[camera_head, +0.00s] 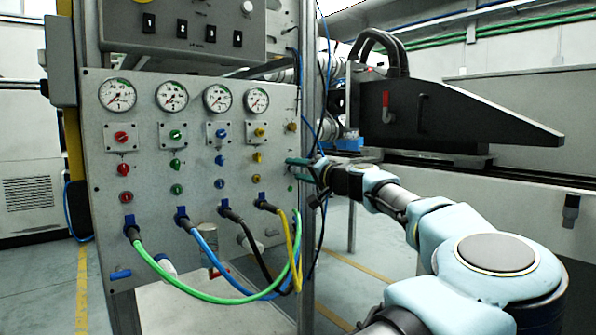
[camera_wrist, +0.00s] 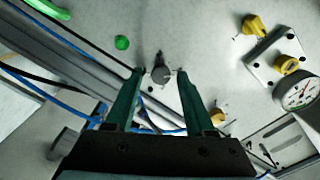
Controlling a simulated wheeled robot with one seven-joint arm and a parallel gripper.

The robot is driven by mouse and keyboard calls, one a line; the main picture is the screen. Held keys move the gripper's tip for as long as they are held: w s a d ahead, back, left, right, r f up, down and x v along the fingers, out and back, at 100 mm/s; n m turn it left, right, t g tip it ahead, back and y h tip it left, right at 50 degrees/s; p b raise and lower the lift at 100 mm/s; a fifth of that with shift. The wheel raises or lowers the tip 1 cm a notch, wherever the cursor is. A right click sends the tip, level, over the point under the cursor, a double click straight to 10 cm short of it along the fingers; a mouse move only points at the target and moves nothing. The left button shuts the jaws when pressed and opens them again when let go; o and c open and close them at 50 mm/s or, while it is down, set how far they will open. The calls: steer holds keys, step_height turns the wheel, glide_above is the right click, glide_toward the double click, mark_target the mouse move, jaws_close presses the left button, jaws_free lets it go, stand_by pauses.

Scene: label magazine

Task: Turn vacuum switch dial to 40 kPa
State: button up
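A small grey knob (camera_wrist: 160,74), which looks like the vacuum switch dial, stands out from the panel between the fingertips of my gripper (camera_wrist: 161,72) in the wrist view. Gaps show between the knob and both green fingers, so my gripper is open around it, not clamped. No scale or kPa marking is readable. In the head view my gripper (camera_head: 291,161) reaches the right edge of the grey panel (camera_head: 140,240) from the right, and its fingers hide the knob. A green button (camera_head: 291,188) is just below; it also shows in the wrist view (camera_wrist: 122,42).
Several coloured hoses hang from the panel's lower part, including a yellow hose (camera_head: 297,250). A metal post with blue cables (camera_head: 322,110) stands beside my gripper.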

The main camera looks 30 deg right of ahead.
steer(key=shift+o, duration=0.3)
steer(key=shift+s, duration=0.1)
steer(key=shift+s+d, duration=0.15)
steer(key=shift+s, duration=0.2)
steer(key=s+d+p, duration=0.1)
steer(key=s+p, duration=0.1)
steer(key=s, duration=0.7)
steer(key=shift+s+d, duration=0.35)
